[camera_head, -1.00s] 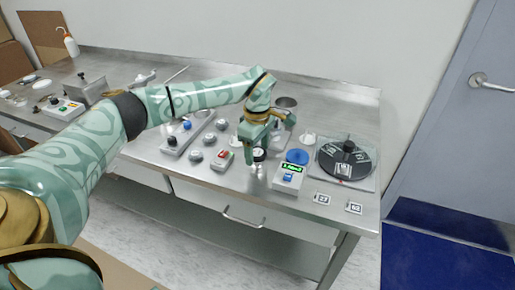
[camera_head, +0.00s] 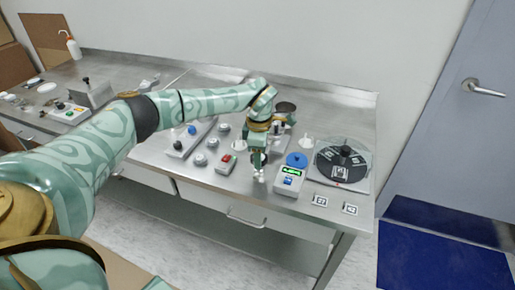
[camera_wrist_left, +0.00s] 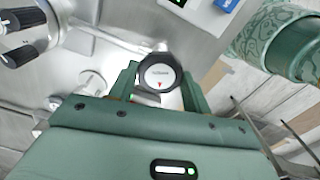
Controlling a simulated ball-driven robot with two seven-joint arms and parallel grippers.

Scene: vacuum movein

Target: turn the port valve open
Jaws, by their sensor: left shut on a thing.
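The port valve shows in the left wrist view as a dark round knob (camera_wrist_left: 160,76) with a white face, small lettering and a red triangle mark toward the picture's bottom. My left gripper (camera_wrist_left: 158,88) is shut on this knob, with one green finger on each side of it. In the head view my left gripper (camera_head: 259,168) points down at the front part of the steel bench, and its fingers hide most of the valve. The valve's body below the knob is largely hidden.
A white box with a green display (camera_head: 289,178) stands close to the right of the gripper. A red-buttoned box (camera_head: 226,163) is close on the left. A round black plate (camera_head: 341,160) lies farther right.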

